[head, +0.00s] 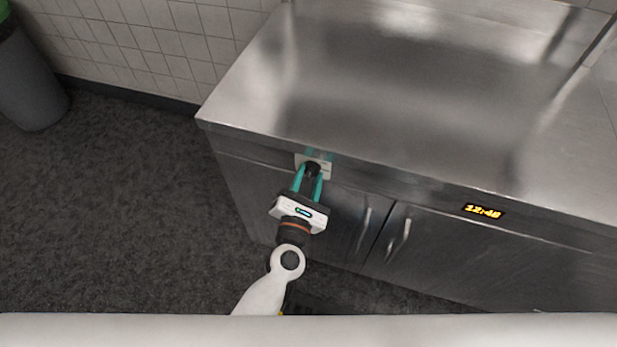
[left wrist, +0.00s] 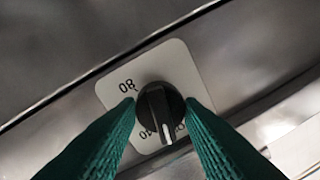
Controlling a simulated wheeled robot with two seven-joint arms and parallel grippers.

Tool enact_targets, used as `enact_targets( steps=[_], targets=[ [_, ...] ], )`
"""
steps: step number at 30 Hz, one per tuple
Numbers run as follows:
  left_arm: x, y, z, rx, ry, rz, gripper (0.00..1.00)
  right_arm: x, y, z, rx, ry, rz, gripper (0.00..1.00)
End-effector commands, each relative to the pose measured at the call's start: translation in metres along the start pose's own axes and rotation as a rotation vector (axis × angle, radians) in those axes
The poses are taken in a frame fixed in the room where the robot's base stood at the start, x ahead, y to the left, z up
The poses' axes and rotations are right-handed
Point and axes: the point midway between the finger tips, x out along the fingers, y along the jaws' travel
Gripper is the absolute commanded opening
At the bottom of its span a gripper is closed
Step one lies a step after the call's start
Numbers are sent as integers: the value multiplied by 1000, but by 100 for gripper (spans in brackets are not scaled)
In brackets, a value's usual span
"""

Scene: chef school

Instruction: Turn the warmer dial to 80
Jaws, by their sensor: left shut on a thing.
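The black warmer dial (head: 312,169) sits on a white label plate (head: 327,166) on the front of the steel counter. My left gripper (head: 309,176), with teal fingers, is shut on the dial, one finger on each side. In the left wrist view the dial (left wrist: 161,112) has a white pointer line aimed toward the bottom of the picture, slightly right. The plate (left wrist: 178,65) shows 80 at the dial's upper left and 40 below it. Another marking at the lower right is partly hidden by the dial and finger. My right gripper is not in view.
The steel counter (head: 400,110) has a bare top and cabinet doors with handles (head: 398,237) below. A lit display (head: 484,211) reads about 12:48. A grey bin (head: 30,85) stands at far left, with open dark floor (head: 110,200) between.

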Motion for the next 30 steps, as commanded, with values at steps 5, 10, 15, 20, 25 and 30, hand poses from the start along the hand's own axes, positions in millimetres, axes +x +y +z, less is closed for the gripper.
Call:
enact_targets(
  steps=[5, 10, 15, 20, 25, 30],
  targets=[
    [0, 0, 1, 165, 12, -2, 11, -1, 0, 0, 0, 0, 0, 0],
    [0, 0, 1, 327, 25, -5, 11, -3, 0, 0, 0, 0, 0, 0],
    [0, 0, 1, 489, 37, -9, 11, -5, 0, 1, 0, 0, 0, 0],
    [0, 0, 1, 641, 50, -12, 11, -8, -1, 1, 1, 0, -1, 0],
    [0, 0, 2, 802, 62, -14, 11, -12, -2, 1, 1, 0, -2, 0],
    [0, 0, 2, 963, 74, -17, 11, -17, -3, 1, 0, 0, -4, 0]
  ],
)
